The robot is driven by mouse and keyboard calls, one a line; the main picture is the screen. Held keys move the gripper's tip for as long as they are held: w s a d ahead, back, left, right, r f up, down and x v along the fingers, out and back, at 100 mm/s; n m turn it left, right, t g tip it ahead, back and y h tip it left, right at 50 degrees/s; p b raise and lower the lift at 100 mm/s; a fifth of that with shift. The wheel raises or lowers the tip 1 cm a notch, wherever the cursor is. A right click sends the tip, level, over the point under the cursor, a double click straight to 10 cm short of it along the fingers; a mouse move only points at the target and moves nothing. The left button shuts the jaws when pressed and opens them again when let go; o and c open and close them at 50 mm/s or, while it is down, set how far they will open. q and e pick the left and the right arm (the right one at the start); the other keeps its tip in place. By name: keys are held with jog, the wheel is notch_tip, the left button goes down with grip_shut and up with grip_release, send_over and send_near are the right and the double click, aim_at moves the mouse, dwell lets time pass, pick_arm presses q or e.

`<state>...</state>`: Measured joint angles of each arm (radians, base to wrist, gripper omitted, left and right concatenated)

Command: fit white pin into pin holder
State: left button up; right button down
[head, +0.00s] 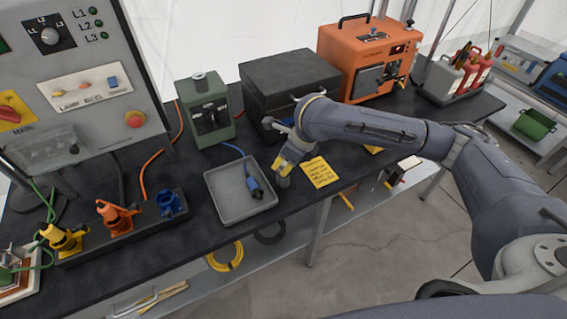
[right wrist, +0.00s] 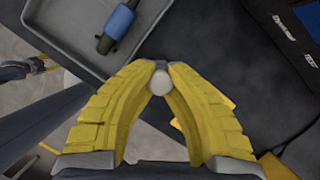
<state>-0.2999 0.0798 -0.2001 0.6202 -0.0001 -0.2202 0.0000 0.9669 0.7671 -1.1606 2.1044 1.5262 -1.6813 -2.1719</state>
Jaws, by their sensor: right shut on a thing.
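My right gripper (head: 279,164) is above the black table, just right of the grey tray. In the right wrist view its yellow fingers (right wrist: 160,68) close at the tips around a small white pin (right wrist: 160,84), whose rounded end faces the camera. The fingers hide most of the pin. I cannot pick out the pin holder with certainty in either view. My left gripper is not in view.
The grey tray (head: 213,207) holds a blue connector (head: 255,187). A yellow note (head: 320,173) lies right of the gripper. A black case (head: 290,78), green box (head: 206,112) and orange unit (head: 366,50) stand behind. Coloured plugs (head: 117,214) stand left.

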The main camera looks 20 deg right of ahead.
jog(key=shift+f, duration=0.3)
jog(key=c, duration=1.4)
grip_release()
jog(key=shift+v, duration=6)
